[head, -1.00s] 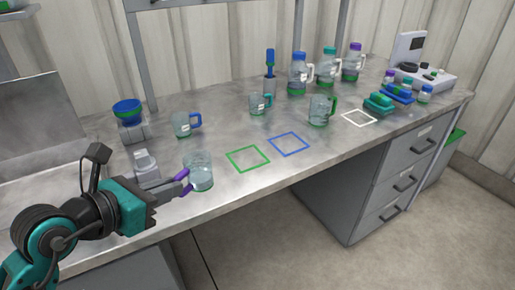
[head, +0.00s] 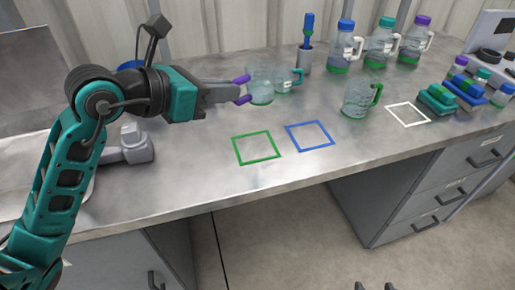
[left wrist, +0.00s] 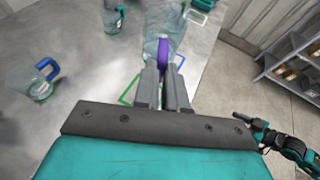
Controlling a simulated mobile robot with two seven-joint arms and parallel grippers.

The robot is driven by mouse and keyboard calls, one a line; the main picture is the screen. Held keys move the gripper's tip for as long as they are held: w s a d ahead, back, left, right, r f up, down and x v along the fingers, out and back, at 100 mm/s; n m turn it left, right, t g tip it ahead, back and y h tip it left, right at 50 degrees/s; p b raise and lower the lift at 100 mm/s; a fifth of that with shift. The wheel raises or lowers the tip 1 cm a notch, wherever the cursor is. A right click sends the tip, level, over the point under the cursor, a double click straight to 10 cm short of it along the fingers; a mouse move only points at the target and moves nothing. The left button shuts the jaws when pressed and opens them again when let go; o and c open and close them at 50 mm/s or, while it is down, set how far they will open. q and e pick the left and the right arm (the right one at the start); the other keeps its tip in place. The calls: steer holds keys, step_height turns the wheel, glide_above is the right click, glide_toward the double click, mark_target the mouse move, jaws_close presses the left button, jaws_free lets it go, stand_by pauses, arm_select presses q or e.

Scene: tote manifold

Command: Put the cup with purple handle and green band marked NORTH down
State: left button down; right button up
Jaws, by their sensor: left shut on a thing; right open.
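My left gripper (head: 238,91) is shut on the purple handle (left wrist: 165,52) of a clear glass cup (head: 261,86) with a green band low on it. The cup is roughly upright and seems held above the table. In the head view it overlaps the teal-handled cup (head: 290,80) behind it. No NORTH marking is readable. A green square outline (head: 257,158) and a blue one (head: 309,148) lie nearer the table front; the green one shows partly beneath my fingers in the left wrist view (left wrist: 127,98). Two dark tips of my right gripper (head: 376,286), apart, show at the bottom edge.
A green-handled cup (head: 356,98) stands between the blue outline and a white outline (head: 408,127). Several lidded bottles (head: 345,52) stand behind. A blue-handled cup (left wrist: 38,82) shows in the left wrist view. Stacked blocks (head: 437,103) are at right. The table front is clear.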

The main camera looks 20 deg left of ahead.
arm_select(q)
step_height(320, 180, up, 6)
steer(key=a+b, duration=0.1)
steer(key=b, duration=0.1)
step_height(320, 180, down, 15)
steer(key=b, duration=0.3)
steer(key=shift+a+f+b, duration=0.1)
steer(key=shift+f+b, duration=0.1)
steer(key=shift+b, duration=0.1)
steer(key=shift+f+b, duration=0.45)
steer(key=shift+f, duration=1.45)
arm_select(e)
steer(key=shift+y, duration=0.4)
steer(key=a+f, duration=0.1)
steer(key=w+a+f, duration=0.1)
steer(key=f, duration=0.1)
steer(key=shift+w+a, duration=0.2)
steer(key=shift+a, duration=0.05)
steer(key=shift+f, duration=0.1)
arm_select(q)
steer(key=shift+f, duration=0.2)
steer(key=c, duration=1.2)
jaws_free()
arm_select(e)
steer(key=shift+f, duration=0.1)
